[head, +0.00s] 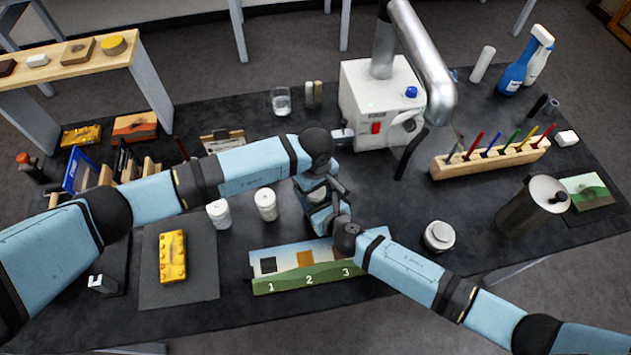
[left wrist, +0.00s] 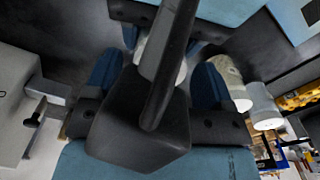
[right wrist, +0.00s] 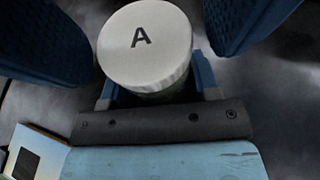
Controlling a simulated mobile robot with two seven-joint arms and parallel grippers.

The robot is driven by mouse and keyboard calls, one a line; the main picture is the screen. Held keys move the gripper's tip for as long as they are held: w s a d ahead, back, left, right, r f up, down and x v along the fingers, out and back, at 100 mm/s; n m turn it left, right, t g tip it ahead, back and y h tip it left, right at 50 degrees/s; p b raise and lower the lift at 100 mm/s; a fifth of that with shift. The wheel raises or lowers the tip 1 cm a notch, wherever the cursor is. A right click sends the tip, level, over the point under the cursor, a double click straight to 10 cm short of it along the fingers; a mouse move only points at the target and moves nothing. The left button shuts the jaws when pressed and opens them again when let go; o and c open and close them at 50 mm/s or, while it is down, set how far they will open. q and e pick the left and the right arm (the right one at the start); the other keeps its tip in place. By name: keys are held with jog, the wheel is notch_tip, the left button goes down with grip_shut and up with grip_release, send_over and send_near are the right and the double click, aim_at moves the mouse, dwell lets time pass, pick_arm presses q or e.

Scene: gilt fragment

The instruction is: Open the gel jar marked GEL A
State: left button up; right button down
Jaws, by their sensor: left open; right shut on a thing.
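The jar with a white lid marked A (right wrist: 146,45) shows in the right wrist view. My right gripper (right wrist: 155,88) is shut on its body below the lid. My left gripper (left wrist: 155,78) is open, its blue fingers apart on either side of the lid; these fingers also show large at the top of the right wrist view. A pale part of the jar shows between them in the left wrist view, partly covered by a dark arm part. In the head view both grippers meet above the table centre and hide the jar.
Two other white jars (head: 219,212) (head: 266,203) stand left of the grippers, labels unreadable. A numbered board (head: 290,283) lies in front. A white machine (head: 365,92) stands behind. A round lidded container (head: 438,237) is to the right, with clear table around it.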

pick_arm(q)
jog(key=c, duration=0.9)
jog(key=n, duration=0.3)
jog(key=shift+c, duration=0.2)
jog(key=o, duration=1)
